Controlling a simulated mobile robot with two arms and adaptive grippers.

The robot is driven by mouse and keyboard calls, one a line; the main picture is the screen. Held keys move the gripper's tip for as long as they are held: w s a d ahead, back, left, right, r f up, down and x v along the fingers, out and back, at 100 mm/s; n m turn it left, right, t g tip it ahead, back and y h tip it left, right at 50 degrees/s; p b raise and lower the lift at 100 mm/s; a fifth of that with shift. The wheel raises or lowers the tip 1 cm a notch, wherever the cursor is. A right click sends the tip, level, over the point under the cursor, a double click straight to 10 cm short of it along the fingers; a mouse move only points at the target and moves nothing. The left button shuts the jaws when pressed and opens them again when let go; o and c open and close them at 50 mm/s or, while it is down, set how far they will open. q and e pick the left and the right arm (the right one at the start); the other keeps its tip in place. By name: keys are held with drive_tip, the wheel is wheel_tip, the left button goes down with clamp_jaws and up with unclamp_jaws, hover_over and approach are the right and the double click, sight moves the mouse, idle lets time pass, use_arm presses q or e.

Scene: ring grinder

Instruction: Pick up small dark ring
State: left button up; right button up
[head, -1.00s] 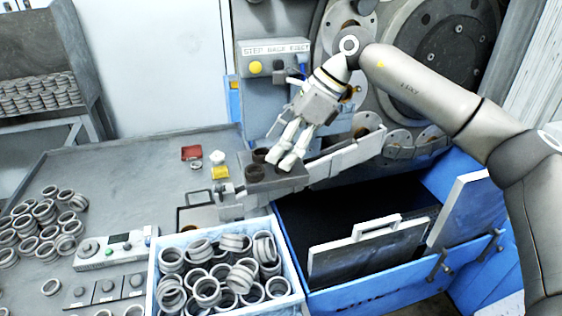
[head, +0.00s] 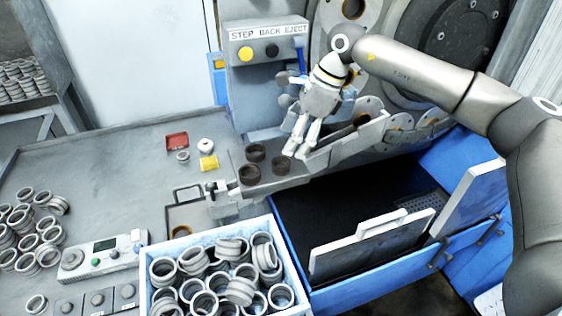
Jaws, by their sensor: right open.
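Three dark rings sit on a grey plate (head: 282,185) in front of the grinder: one at the back (head: 255,153), one at the front left (head: 250,174) and one at the right (head: 281,165). Their sizes look close, so I cannot tell surely which is the small one. My right gripper (head: 297,153) is open and points down just above and behind the right dark ring. Nothing shows between its fingers. Whether a fingertip touches the ring is unclear. My left gripper is out of view.
A light box (head: 154,272) full of grey rings stands in front, with loose rings (head: 38,235) at the left. A control unit (head: 102,255) lies beside the box. A blue bin (head: 350,280) with white plates is at the right. The grinder (head: 440,50) stands close behind the gripper.

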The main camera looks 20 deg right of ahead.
sight(282, 158)
drive_tip(key=p+x, duration=0.1)
drive_tip(key=x, duration=0.3)
drive_tip(key=shift+a+f, duration=0.15)
drive_tip(key=shift+p+x, duration=0.4)
drive_tip(key=shift+x, duration=0.8)
drive_tip(key=shift+w+f, duration=0.2)
drive_tip(key=shift+f, duration=0.05)
drive_tip(key=shift+c, duration=0.2)
drive_tip(key=c, duration=1.1)
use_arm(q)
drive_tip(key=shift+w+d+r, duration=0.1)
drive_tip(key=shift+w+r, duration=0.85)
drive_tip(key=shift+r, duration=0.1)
